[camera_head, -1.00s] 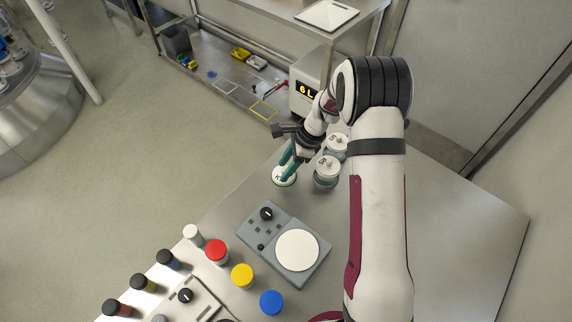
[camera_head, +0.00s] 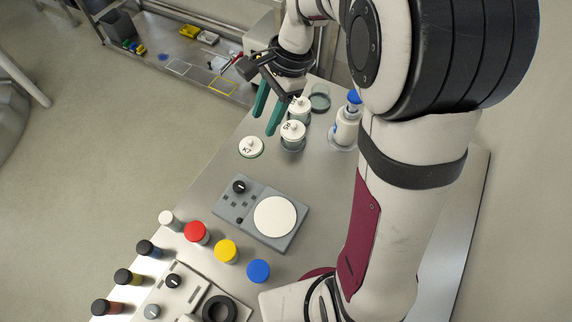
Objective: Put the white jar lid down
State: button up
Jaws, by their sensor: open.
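The white jar lid (camera_head: 251,147), with a dark marking and a small knob, lies on the steel bench top near its left edge. My gripper (camera_head: 263,120) is open and empty, its two green fingers above the lid and a little to its right, apart from it. Two glass jars with white knobbed lids, a nearer jar (camera_head: 292,136) and a farther jar (camera_head: 299,108), stand to the right of the lid. An open, lidless glass jar (camera_head: 319,99) stands behind them.
A grey balance (camera_head: 261,213) with a round white plate sits nearer me. Red (camera_head: 197,232), yellow (camera_head: 227,250) and blue (camera_head: 258,271) capped jars stand in front of it. A blue-topped bottle (camera_head: 347,122) stands right of the jars. Bench space between lid and balance is clear.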

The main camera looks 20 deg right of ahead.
jog(key=s+r+n+h, duration=0.2)
jog(key=s+n, duration=0.6)
jog(key=s, duration=1.4)
jog(key=shift+s+a+r+n, duration=0.15)
jog(key=shift+s+n, duration=0.25)
